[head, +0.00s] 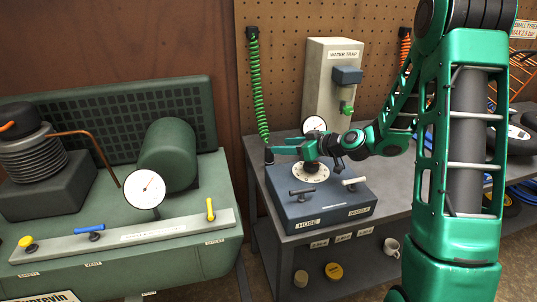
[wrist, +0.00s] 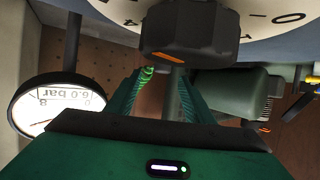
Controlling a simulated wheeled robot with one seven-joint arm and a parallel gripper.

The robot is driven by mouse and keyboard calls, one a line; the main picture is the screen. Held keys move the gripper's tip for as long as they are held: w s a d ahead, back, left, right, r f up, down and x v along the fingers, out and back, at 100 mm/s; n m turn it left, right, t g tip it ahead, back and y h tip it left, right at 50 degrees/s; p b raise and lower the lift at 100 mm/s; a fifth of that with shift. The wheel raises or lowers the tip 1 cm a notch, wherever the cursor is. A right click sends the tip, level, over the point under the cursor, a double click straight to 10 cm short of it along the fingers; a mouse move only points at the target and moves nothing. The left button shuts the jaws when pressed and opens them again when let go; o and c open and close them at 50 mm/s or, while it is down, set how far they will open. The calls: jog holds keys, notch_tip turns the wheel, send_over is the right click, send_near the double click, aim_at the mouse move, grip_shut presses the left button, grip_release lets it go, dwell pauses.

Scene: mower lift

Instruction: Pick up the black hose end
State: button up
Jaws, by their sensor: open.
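The blue control box (head: 320,207) with a white dial, a black knob (wrist: 190,32) and levers sits right under my gripper. A gauge (wrist: 55,103) stands close by. The green compressor (head: 168,155) is left across a gap. The water trap (head: 333,75) stands behind.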

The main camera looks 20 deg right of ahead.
aim_at(268, 144)
jog(key=x, duration=0.5)
jog(key=shift+s+a+f, duration=0.1)
jog(key=shift+s+f, duration=0.05)
grip_shut()
jog(key=shift+r, duration=0.6)
jog(key=s+a+r, duration=0.7)
jog(key=s+r, duration=0.2)
jog(key=shift+a+r, duration=0.2)
jog(key=shift+r, duration=0.2)
jog(key=shift+s, duration=0.15)
